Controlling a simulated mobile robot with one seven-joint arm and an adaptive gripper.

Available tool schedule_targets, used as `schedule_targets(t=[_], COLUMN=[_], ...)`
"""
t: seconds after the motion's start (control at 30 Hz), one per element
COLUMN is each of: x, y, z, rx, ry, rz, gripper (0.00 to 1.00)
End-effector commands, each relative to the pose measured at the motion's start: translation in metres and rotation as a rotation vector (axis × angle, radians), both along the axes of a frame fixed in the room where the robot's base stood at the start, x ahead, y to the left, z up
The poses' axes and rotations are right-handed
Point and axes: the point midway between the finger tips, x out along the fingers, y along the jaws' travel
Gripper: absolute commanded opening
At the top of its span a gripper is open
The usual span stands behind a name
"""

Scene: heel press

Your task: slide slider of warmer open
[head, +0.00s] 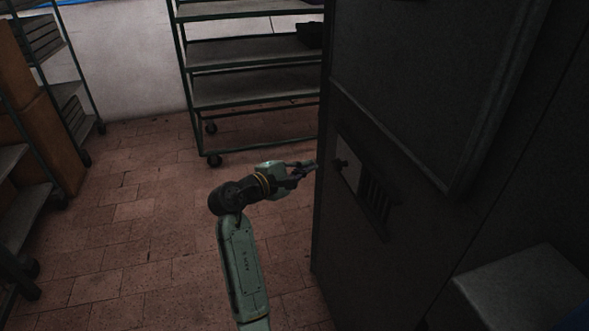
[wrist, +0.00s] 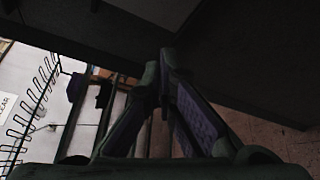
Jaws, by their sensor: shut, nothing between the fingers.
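The warmer (head: 420,130) is a tall dark cabinet filling the right of the head view. On its lower face is a slider (head: 349,174), a lighter plate with a small dark knob (head: 341,163). Dark vent slots (head: 376,205) show to the right of the plate. My gripper (head: 314,164) is shut and empty, its tips just left of the cabinet's edge and short of the knob in the picture. Whether the tips touch the cabinet cannot be told. In the wrist view the fingers (wrist: 159,68) meet below a dark surface; the knob is not distinguishable there.
A wheeled shelf rack (head: 250,85) stands behind my gripper, and another rack (head: 45,120) is at the left. A grey box-like surface (head: 525,285) juts out at the lower right. The tiled floor (head: 120,240) between is clear.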

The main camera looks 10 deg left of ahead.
Motion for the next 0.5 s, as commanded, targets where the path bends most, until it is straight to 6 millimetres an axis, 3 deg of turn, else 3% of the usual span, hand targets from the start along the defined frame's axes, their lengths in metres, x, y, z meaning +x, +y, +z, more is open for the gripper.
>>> schedule_targets(t=[0.17, 0.3, 0.5], x=[0.028, 0.007, -0.004], y=[-0.025, -0.033, -0.040], z=[-0.004, 0.007, 0.012], rx=[0.002, 0.002, 0.001], ry=[0.001, -0.001, 0.000], rz=[-0.002, 0.001, 0.001], gripper=[0.00, 0.00, 0.00])
